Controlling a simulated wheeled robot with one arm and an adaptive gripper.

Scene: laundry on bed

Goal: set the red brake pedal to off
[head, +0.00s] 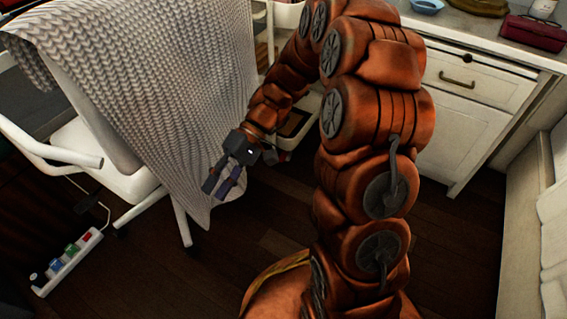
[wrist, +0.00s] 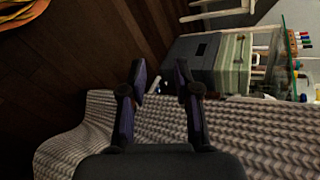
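I cannot make out a clear brake pedal in either view. The only small red switch-like part (head: 88,236) sits on a white power strip (head: 50,277) on the floor at the left of the head view, beside green and blue parts. Its on or off position is too small to tell. My gripper (head: 216,188) is in front of the knitted blanket's lower edge, to the right of the strip and apart from it. In the wrist view my gripper (wrist: 161,76) has its two fingers spread with nothing between them.
A grey knitted blanket (head: 150,70) hangs over a white chair (head: 120,180) between my gripper and the strip; it also fills the lower wrist view (wrist: 260,135). White drawers (head: 460,120) stand at the right. The dark wooden floor (head: 170,270) in front is clear.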

